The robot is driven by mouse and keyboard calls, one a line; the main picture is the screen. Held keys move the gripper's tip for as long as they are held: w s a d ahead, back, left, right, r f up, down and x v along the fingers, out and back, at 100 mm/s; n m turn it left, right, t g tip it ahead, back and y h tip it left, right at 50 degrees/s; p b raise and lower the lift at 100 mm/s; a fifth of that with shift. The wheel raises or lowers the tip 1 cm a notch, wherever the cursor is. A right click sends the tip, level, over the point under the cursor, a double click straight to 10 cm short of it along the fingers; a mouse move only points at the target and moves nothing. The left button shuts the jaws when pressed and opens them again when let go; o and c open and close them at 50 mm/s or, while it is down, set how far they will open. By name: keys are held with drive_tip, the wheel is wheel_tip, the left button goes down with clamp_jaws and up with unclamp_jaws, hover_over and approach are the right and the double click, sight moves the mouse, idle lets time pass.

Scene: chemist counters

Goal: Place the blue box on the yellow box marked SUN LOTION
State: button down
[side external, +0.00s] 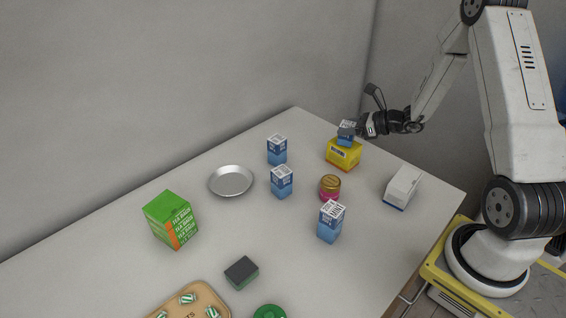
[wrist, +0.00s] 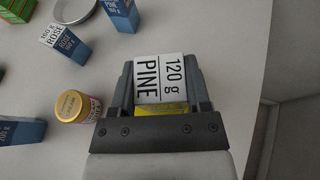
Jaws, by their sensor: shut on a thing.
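A blue box with a white label (side external: 346,137) is at the far right part of the counter, directly over the yellow box (side external: 343,157). My gripper (side external: 361,127) is shut on this blue box. In the wrist view the box's white face reads PINE 120 g (wrist: 159,79), between the two fingers of my gripper (wrist: 160,90). A strip of the yellow box (wrist: 165,108) shows just below it in that view. I cannot tell whether the blue box touches the yellow box's top. The yellow box's lettering is too small to read.
Other blue boxes stand nearby, at the back (side external: 277,150), in the middle (side external: 281,182) and in front (side external: 330,223). A jar with a gold lid (side external: 330,188) and a white box (side external: 403,188) are close by. A metal dish (side external: 231,181) and green tea box (side external: 171,219) stand left.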

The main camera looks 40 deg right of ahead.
drive_tip(key=shift+f, duration=0.1)
drive_tip(key=shift+c, duration=0.2)
unclamp_jaws()
drive_tip(key=shift+s+d+r, duration=0.25)
drive_tip(key=shift+s+r, duration=0.1)
drive_tip(key=shift+s, duration=0.1)
drive_tip(key=v, duration=1.1)
drive_tip(key=shift+w, duration=0.1)
